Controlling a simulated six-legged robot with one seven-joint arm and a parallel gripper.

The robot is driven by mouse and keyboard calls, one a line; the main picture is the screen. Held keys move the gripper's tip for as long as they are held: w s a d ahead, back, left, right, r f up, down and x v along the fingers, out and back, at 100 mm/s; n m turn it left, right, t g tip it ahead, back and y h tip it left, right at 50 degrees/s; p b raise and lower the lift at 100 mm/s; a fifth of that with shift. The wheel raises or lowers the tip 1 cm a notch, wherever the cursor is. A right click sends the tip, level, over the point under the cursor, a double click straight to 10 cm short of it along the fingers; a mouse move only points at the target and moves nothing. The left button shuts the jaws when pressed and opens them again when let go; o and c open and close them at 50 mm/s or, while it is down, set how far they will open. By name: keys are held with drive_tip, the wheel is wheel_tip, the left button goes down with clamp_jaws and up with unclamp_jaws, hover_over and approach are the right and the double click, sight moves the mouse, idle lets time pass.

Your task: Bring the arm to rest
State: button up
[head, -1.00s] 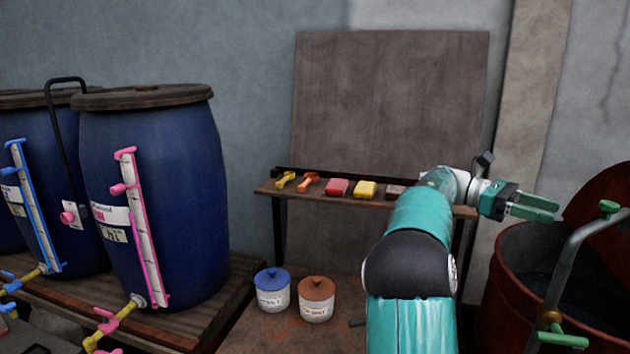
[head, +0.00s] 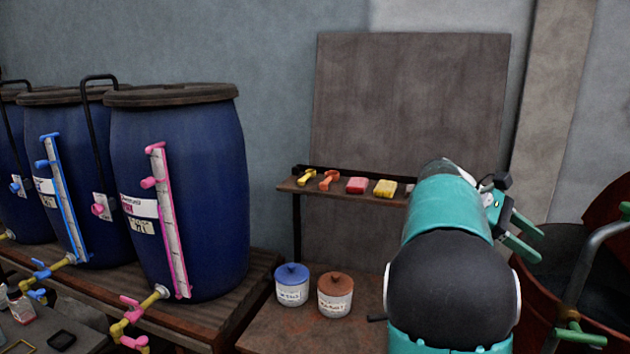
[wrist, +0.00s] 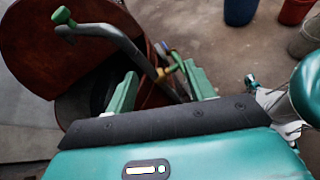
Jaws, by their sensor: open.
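My gripper (head: 522,236) is at the right of the head view, beyond the bend of my teal and black arm. Its two green fingers are apart with nothing between them. In the wrist view the fingers (wrist: 160,92) also stand apart, on either side of a grey pipe (wrist: 112,42) with a green knob that appears beyond them. I cannot tell how far the pipe is from the fingers. My arm is bent and hides part of the shelf behind it.
A red-brown drum (head: 560,250) with a raised lid stands at the right near my gripper. Blue vats (head: 195,200) stand at the left. A shelf (head: 325,188) holds scoops and sponges. Two lidded jars (head: 292,290) stand below. Buckets (wrist: 240,10) stand on the floor.

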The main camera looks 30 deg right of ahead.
drive_tip(key=w+a+f+t+y, duration=0.1)
drive_tip(key=w+a+f+t, duration=0.15)
drive_tip(key=a, duration=0.55)
drive_tip(key=w+a+f+m+t, duration=0.1)
drive_tip(key=a+f+t, duration=0.1)
drive_tip(key=a+t, duration=0.35)
drive_tip(key=w+a+f+t+y, duration=0.1)
drive_tip(key=w+a+f+t, duration=0.15)
drive_tip(key=a, duration=0.65)
drive_tip(key=s+a+f+m+t+y, duration=0.1)
drive_tip(key=s+a+f+t+y, duration=0.1)
drive_tip(key=a, duration=0.9)
drive_tip(key=s+a+f+m+t+y, duration=0.2)
drive_tip(key=s+a+f+t, duration=0.1)
drive_tip(key=a, duration=0.9)
drive_tip(key=shift+s+f+t+y, duration=0.2)
drive_tip(key=shift+f+t+y, duration=0.2)
drive_tip(key=shift+f, duration=0.15)
drive_tip(key=c, duration=0.4)
drive_tip(key=shift+d, duration=0.1)
drive_tip(key=shift+d, duration=0.1)
